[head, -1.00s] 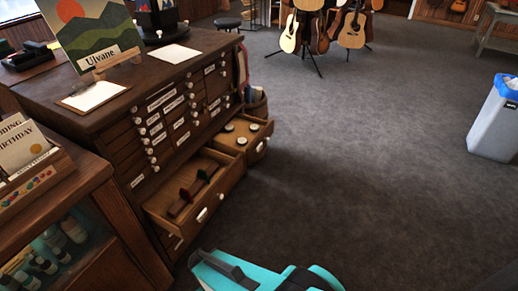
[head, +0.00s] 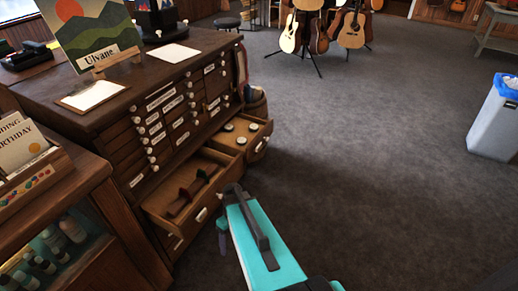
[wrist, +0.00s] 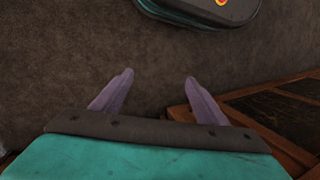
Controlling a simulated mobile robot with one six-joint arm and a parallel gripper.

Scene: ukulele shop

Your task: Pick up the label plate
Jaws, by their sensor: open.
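White label plates (head: 161,98) show on the drawer fronts of the dark wooden cabinet (head: 118,128). A white plate reading "Ulvane" (head: 108,58) stands on the cabinet top below a landscape picture. I cannot tell which of these is the task's label plate, and no loose plate is clear. My teal arm reaches up from the bottom beside the open drawers in the head view. In the wrist view, my gripper (wrist: 160,78) has its two purple-grey fingers wide apart, with nothing between them but dark carpet.
Another open drawer (head: 262,138) holds several round-lidded tins. A card rack (head: 38,180) stands at left. Guitars (head: 352,30) stand at the back. A bin (head: 494,125) is at right. The carpet between is clear.

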